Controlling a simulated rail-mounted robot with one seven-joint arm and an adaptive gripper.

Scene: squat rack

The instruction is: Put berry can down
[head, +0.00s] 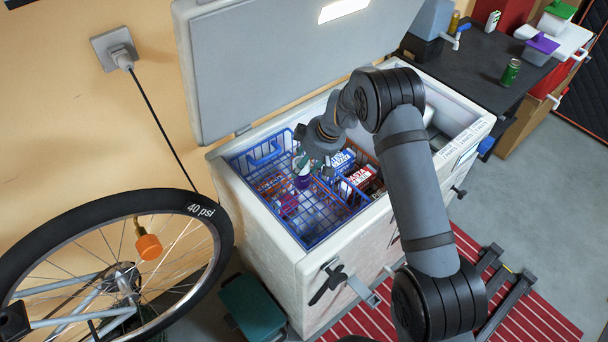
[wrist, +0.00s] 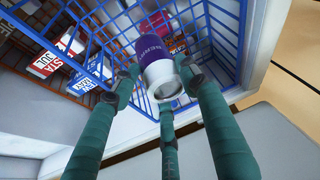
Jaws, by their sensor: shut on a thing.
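The berry can is purple with a silver end and shows in the wrist view (wrist: 150,42) between my green fingers. In the head view the berry can (head: 302,180) is small, under my gripper (head: 306,160), inside the open chest freezer (head: 338,248). My gripper (wrist: 162,80) is shut on the can near its silver end. The can is over or in a blue wire basket (head: 318,240) at the freezer's left side. I cannot tell whether the can touches anything below it.
Red and blue boxes (head: 362,176) lie to the right of the can inside the freezer. The raised lid (head: 265,70) stands behind. A bicycle wheel (head: 222,225) is at the left. A green can (head: 510,72) stands on the dark counter (head: 478,70).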

